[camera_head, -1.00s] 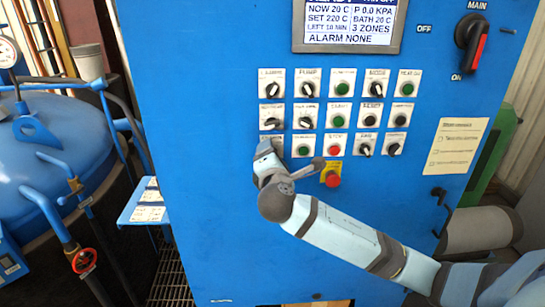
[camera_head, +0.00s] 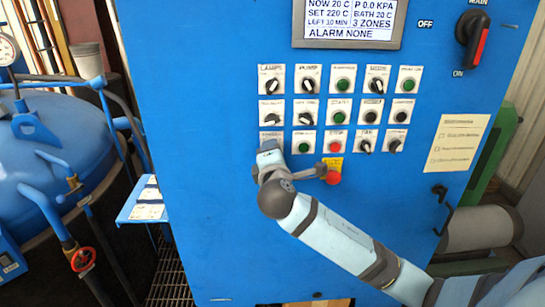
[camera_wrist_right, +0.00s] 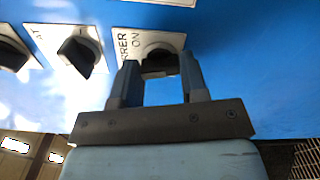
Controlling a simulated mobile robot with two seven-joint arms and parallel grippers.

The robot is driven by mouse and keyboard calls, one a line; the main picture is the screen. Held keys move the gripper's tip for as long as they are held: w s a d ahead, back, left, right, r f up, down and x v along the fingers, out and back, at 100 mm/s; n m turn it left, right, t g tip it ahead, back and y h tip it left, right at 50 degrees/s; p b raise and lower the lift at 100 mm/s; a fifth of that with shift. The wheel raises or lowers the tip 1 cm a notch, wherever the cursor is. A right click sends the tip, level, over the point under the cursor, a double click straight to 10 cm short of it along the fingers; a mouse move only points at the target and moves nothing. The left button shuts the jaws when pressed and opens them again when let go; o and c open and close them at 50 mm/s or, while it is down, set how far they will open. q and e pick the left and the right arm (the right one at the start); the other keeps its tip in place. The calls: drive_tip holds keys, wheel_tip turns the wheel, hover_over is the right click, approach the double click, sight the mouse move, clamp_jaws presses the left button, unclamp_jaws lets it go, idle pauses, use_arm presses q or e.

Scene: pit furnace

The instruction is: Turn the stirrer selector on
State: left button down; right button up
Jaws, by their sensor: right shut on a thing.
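The stirrer selector (camera_wrist_right: 158,61) is a dark rotary knob on a white plate. The readable part of its label ends in "RRER" with "ON" below. My right gripper (camera_wrist_right: 161,78) is shut on this knob, one finger on each side, in the right wrist view. In the head view my right gripper (camera_head: 269,153) is at the lower-left switch of the blue panel. It hides that knob, and only the top of its plate (camera_head: 271,135) shows. My left gripper is not in view.
Other knobs and buttons sit close by, including the red stop button (camera_head: 336,147) and a larger red button (camera_head: 333,178) below. The display (camera_head: 348,22) reads "ALARM NONE". The main switch (camera_head: 475,38) is at upper right. A blue vessel (camera_head: 55,150) stands at left.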

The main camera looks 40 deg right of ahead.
drive_tip(key=shift+m+b, duration=1.4)
drive_tip(key=shift+m, duration=3.2)
drive_tip(key=o, duration=0.9)
drive_tip(key=shift+s+a, duration=0.1)
drive_tip(key=b+v, duration=0.2)
drive_tip(key=v, duration=1.1)
drive_tip(key=shift+s+a, duration=0.2)
